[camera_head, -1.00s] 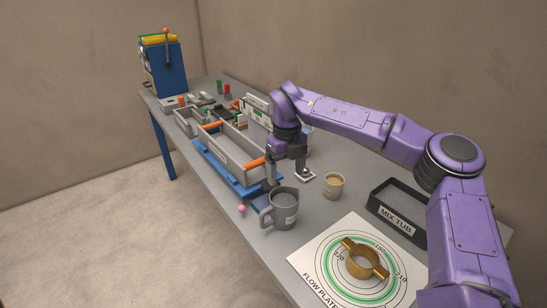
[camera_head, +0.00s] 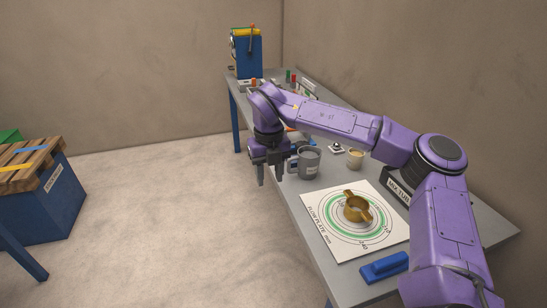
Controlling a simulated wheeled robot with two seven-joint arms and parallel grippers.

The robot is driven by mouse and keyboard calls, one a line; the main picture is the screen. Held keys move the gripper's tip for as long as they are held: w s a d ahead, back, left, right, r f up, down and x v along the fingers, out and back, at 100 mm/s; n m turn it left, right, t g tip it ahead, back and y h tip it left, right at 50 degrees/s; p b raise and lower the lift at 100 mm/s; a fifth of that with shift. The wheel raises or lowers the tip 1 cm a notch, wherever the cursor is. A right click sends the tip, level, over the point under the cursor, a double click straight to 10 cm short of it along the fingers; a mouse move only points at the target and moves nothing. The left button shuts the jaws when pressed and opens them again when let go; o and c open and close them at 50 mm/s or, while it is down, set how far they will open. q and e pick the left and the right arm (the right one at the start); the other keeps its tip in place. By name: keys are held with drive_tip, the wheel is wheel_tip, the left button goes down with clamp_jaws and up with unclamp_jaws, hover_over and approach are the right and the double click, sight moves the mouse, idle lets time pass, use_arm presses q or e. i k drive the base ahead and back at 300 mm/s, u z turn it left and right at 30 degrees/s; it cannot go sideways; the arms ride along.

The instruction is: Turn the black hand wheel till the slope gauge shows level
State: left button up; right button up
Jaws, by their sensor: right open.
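I cannot make out the black hand wheel or the slope gauge in the head view; my right arm covers part of the table. My right gripper (camera_head: 272,174) is open and empty. It points down, left of the grey mug (camera_head: 309,161), and appears to be out past the table's front edge, over the floor. My left gripper is not in view.
A pallet (camera_head: 28,165) lies on a blue box at left. Floor between is clear.

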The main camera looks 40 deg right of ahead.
sight(300, 142)
drive_tip(key=u, duration=0.25)
drive_tip(key=i, duration=1.2)
drive_tip(key=z, duration=1.1)
drive_tip(key=i, duration=0.65)
drive_tip(key=z, duration=0.5)
